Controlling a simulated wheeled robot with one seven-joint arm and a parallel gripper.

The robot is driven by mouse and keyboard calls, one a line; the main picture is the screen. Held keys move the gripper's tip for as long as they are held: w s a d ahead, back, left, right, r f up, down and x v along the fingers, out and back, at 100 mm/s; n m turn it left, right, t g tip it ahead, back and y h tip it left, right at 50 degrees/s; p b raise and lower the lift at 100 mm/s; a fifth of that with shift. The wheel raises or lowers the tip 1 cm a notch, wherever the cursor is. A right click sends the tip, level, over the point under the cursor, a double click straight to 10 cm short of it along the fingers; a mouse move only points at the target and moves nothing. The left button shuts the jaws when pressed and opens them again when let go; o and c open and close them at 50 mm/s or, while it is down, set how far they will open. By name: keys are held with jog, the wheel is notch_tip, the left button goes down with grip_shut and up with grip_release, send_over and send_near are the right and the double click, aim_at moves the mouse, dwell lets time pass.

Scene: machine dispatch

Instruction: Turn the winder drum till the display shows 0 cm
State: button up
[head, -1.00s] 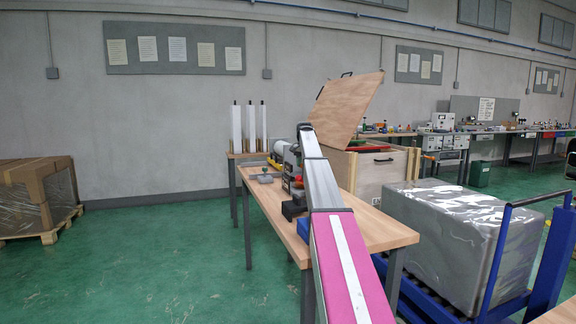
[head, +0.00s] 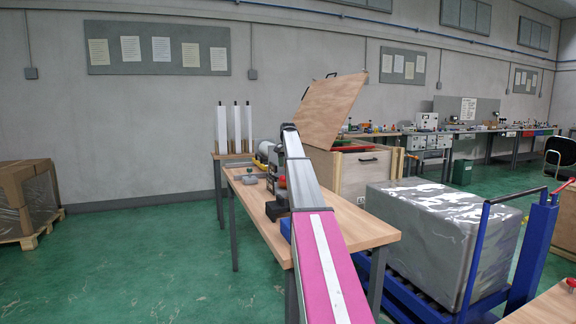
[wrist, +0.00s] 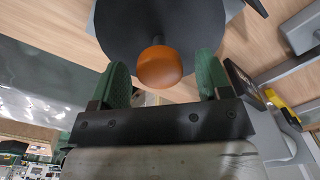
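In the wrist view a round black disc (wrist: 165,22), which looks like the winder drum's face, fills the top middle. An orange knob (wrist: 159,68) stands out from it. My gripper (wrist: 163,62) is open, with one green finger on each side of the knob and a visible gap at both sides. In the head view the winder (head: 276,160) stands on the wooden table (head: 350,228), partly hidden by my arm. My gripper is hidden there. A dark panel (wrist: 240,78) on the grey machine is seen edge-on in the wrist view; no reading is legible.
A wooden crate with a raised lid (head: 332,108) stands behind the table. A wrapped grey load (head: 430,235) on a blue cart (head: 495,290) is close at the right. White rolls (head: 236,128) stand at the back. The green floor (head: 130,260) at left is clear.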

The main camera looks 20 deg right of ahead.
jog(key=shift+r, duration=0.15)
notch_tip(320, 180, up, 10)
jog(key=shift+r, duration=0.25)
jog(key=shift+a, duration=0.15)
dwell(0.5)
